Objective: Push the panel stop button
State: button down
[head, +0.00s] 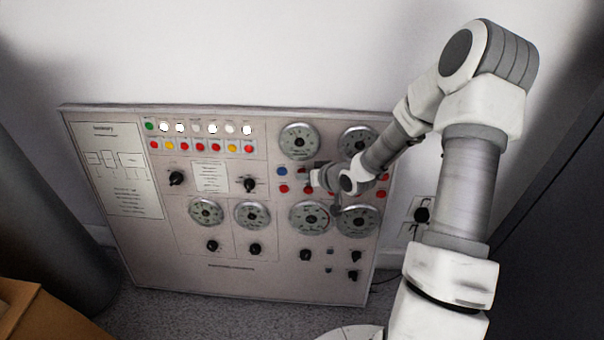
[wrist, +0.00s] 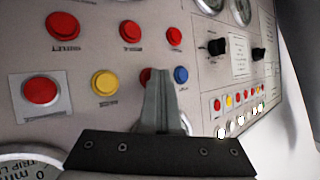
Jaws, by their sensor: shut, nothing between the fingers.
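The grey control panel (head: 240,275) leans against the wall with rows of coloured buttons. My gripper (head: 316,180) is at the button group on its right side and hides part of it. In the wrist view my gripper (wrist: 160,85) is shut and empty, its tips overlapping a red button (wrist: 147,75) between a blue button (wrist: 181,75) and a yellow button (wrist: 103,82). I cannot tell whether the tips touch the panel. A red button on a square plate (wrist: 40,90) is further left. Three red buttons form the row above. The labels are too blurred to show which is the stop button.
Round gauges (head: 300,140) and black knobs (head: 306,255) surround the buttons. A wall socket with a black plug (head: 421,214) is right of the panel. A cardboard box (head: 40,312) stands at the lower left. Carpet (head: 220,310) is bare before the panel.

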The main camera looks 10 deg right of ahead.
jog(key=shift+s+a+r, duration=0.2)
jog(key=shift+s, duration=0.55)
jog(key=s, duration=0.1)
jog(key=s+a, duration=0.1)
jog(key=s, duration=0.1)
jog(key=s+r, duration=0.1)
jog(key=shift+s+a, duration=0.3)
jog(key=shift+s, duration=0.05)
jog(key=shift+r, duration=0.1)
dwell(0.6)
